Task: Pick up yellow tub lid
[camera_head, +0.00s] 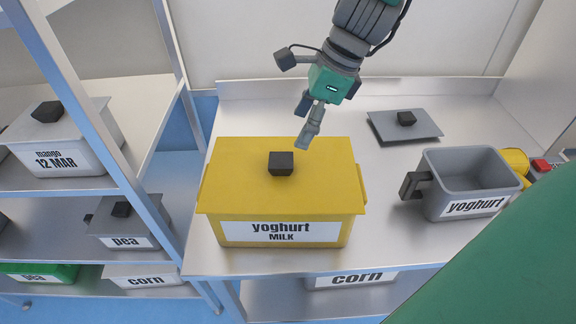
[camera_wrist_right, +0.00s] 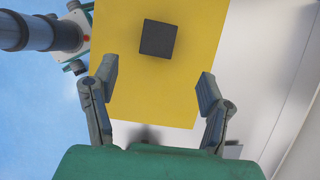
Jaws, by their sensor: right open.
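The yellow lid (camera_head: 240,180) with a dark square knob (camera_head: 281,163) sits on the yellow tub labelled yoghurt milk (camera_head: 345,235). The tub stands on the steel counter. My right gripper (camera_head: 306,128) comes from the top of the head view and is above the lid, a little right of and behind the knob. In the right wrist view my right gripper (camera_wrist_right: 155,78) is open and empty. The knob (camera_wrist_right: 158,39) shows beyond and between its fingertips, with the yellow lid (camera_wrist_right: 155,95) below. I cannot identify my left gripper in either view.
A grey yoghurt tub (camera_head: 470,172) stands open at the right, with a grey lid (camera_head: 404,126) lying behind it. A yellow item (camera_head: 515,160) is beside that tub. Shelves with lidded tubs (camera_head: 62,150) stand at the left. The counter (camera_head: 385,235) is bare between the two tubs.

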